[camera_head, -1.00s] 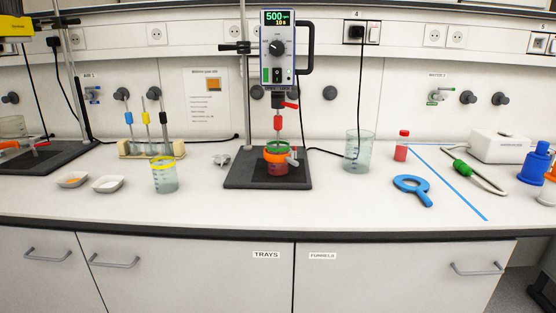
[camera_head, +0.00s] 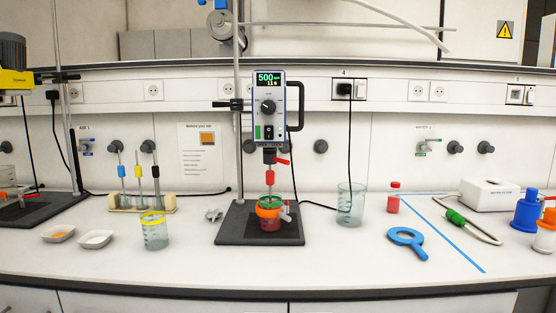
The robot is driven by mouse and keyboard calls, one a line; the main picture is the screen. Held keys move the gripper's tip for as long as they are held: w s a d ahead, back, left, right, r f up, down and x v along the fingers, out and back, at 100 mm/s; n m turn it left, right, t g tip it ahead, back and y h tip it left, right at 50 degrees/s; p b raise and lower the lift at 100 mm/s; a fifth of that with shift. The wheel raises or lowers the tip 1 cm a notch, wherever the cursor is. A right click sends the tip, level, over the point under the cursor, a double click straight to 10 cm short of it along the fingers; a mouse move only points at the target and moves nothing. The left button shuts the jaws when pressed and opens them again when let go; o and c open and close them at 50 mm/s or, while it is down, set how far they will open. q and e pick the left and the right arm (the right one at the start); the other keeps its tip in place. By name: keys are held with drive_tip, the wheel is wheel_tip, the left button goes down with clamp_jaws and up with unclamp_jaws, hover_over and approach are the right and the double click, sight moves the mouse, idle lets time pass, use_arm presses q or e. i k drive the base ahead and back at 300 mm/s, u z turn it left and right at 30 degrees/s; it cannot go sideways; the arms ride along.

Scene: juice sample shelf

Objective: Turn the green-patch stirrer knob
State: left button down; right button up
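The overhead stirrer (camera_head: 269,112) is clamped to an upright rod above a dark base plate (camera_head: 232,228). Its display (camera_head: 269,78) glows green with 500 and a smaller 11 s below. The black round knob (camera_head: 268,107) sits under the display. A green patch (camera_head: 258,132) shows beside the black switch (camera_head: 269,132). The shaft goes down into a beaker (camera_head: 269,218) of red liquid with a green and orange collar. Neither of my grippers is in view.
A yellow-rimmed beaker (camera_head: 154,231) and two white dishes stand left of the base. An empty beaker (camera_head: 350,204), a red-capped bottle (camera_head: 393,197) and a blue ring tool (camera_head: 407,242) are on the right. The front of the bench before the stirrer is clear.

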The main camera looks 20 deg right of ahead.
sight(269, 107)
drive_tip(key=u, duration=1.5)
drive_tip(key=k, duration=1.15)
drive_tip(key=z, duration=1.25)
drive_tip(key=i, duration=0.9)
drive_tip(key=u, duration=0.85)
